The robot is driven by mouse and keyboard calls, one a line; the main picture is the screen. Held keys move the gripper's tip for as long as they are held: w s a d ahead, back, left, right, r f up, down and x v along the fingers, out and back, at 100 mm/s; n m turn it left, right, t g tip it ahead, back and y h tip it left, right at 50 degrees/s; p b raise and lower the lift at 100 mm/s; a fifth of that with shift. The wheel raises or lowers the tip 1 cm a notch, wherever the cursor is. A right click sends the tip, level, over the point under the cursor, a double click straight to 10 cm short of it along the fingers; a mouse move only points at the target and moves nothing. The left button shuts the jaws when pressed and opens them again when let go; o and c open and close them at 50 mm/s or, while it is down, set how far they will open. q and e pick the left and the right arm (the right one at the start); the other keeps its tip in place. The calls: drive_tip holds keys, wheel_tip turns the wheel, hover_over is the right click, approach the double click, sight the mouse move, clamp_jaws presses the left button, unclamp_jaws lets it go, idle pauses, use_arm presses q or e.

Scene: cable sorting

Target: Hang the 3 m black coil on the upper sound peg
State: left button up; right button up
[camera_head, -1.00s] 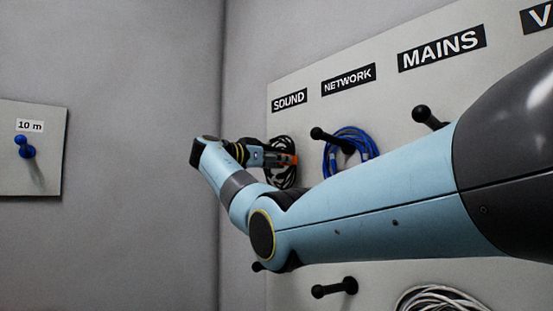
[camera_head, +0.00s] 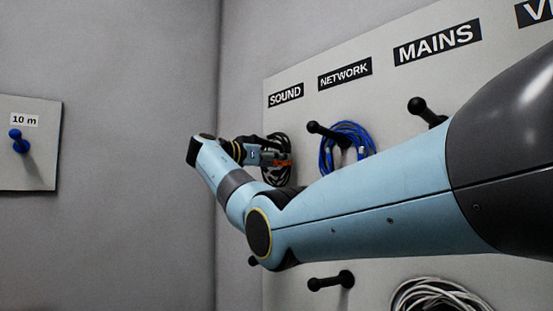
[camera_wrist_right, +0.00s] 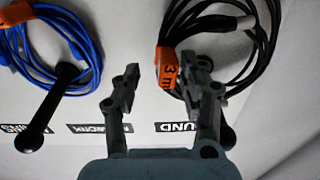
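The black coil (camera_head: 279,176) is against the board below the SOUND label, at the height of the upper pegs. In the right wrist view the black coil (camera_wrist_right: 262,48) fills the upper right, with an orange 3 m tag (camera_wrist_right: 167,62). My right gripper (camera_wrist_right: 158,82) is open; its fingers are apart, and one finger overlaps the tag. In the head view my right gripper (camera_head: 272,157) is at the coil. The upper sound peg's dark end (camera_wrist_right: 229,137) shows behind a finger; its shaft is hidden. The coil appears to hang on it, but the contact is hidden. My left gripper is out of view.
A blue coil (camera_head: 351,151) hangs on the upper network peg (camera_head: 318,131), close right of the black coil. The mains peg (camera_head: 420,107) is bare. A lower peg (camera_head: 330,281) and a pale coil (camera_head: 436,297) are below my arm. A blue 10 m peg (camera_head: 17,138) is at left.

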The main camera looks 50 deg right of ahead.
drive_tip(key=w+a, duration=0.1)
drive_tip(key=a, duration=1.1)
drive_tip(key=s+f+n+t+y, duration=0.1)
drive_tip(key=s+f+n, duration=0.4)
drive_tip(key=f, duration=1.4)
drive_tip(key=s+f+n+y, duration=0.2)
drive_tip(key=s+f+n, duration=0.35)
drive_tip(key=f, duration=1.35)
drive_tip(key=s+f+n+t+y, duration=0.15)
drive_tip(key=s+f, duration=0.55)
drive_tip(key=f, duration=1.2)
drive_tip(key=s+a+f+n+g+y, duration=0.1)
drive_tip(key=s+a+f+n+y, duration=0.15)
drive_tip(key=s+f, duration=1)
drive_tip(key=s+a+f+n+g+y, duration=0.25)
drive_tip(key=s+f, duration=0.75)
drive_tip(key=s, duration=0.5)
drive_tip(key=s+a+f+n+y, duration=0.1)
drive_tip(key=s+a+f+y, duration=0.25)
drive_tip(key=s, duration=0.75)
drive_tip(key=s+a+f+y, duration=0.3)
drive_tip(key=s+a+f, duration=0.1)
drive_tip(key=s, duration=0.7)
drive_tip(key=w+a+n+t+y, duration=0.1)
drive_tip(key=w+a+t, duration=0.1)
drive_tip(key=w, duration=0.3)
drive_tip(key=shift+w+a+f+t, duration=0.15)
drive_tip(key=shift+a+f+t, duration=0.2)
drive_tip(key=shift+t, duration=0.45)
